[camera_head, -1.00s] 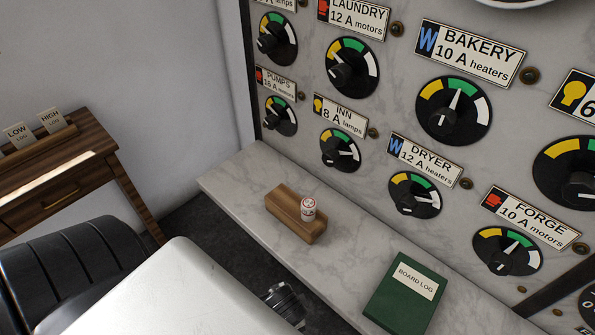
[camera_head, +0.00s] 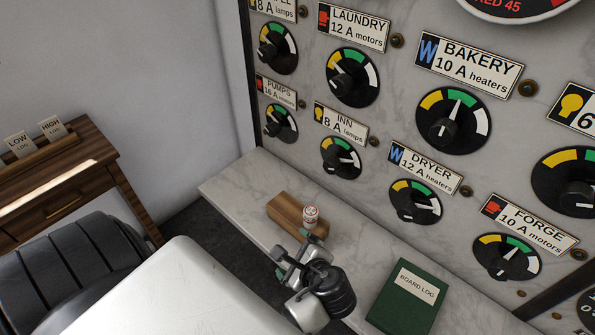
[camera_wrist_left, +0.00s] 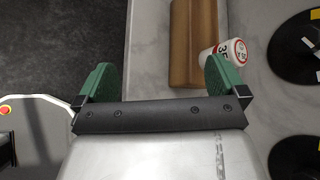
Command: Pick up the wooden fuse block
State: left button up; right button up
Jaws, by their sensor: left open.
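The wooden fuse block (camera_head: 286,209) is a brown oblong block lying on the marble shelf (camera_head: 235,187). My left gripper (camera_head: 294,254) is open and empty, just in front of the block's near right end. In the left wrist view the block (camera_wrist_left: 186,50) runs up the picture, between the lines of the two green fingers (camera_wrist_left: 162,72) but closer to the right one. The right finger overlaps the cylinder (camera_wrist_left: 228,56); I cannot tell if they touch. My right gripper is not in view.
A green board log book (camera_head: 405,299) lies on the shelf to the right of my gripper. The marble panel with dials (camera_head: 415,201) rises behind the shelf. A wooden desk (camera_head: 75,185) and black chair (camera_head: 70,265) stand at left. Bare shelf lies left of the block.

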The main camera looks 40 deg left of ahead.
pick_arm(q)
jog(key=w+d+r+m+t+y, duration=0.35)
jog(key=w+r+m+y, duration=0.2)
jog(key=m, duration=0.25)
jog(key=b, duration=0.9)
send_near(315, 225)
jog(key=shift+w+a+f+m, duration=0.2)
jog(key=shift+w+a+f, duration=0.1)
jog(key=shift+a, duration=0.25)
jog(key=shift+w+a+f+m, duration=0.15)
jog(key=shift+a+f+m, duration=0.1)
jog(key=shift+a, duration=0.35)
jog(key=shift+w+a+r, duration=0.2)
jog(key=shift+w+a, duration=0.1)
jog(key=shift+a, duration=0.3)
jog(key=b+x, duration=0.2)
jog(key=x, duration=0.4)
jog(key=shift+w, duration=0.1)
jog(key=shift+r, duration=0.1)
pick_arm(e)
notch_tip(315, 225, down, 11)
jog(key=shift+f, duration=0.2)
pick_arm(q)
jog(key=shift+c, duration=0.5)
jog(key=c, duration=1.1)
jog(key=shift+r, duration=0.15)
jog(key=shift+c, duration=0.8)
pick_arm(e)
jog(key=shift+a, duration=0.15)
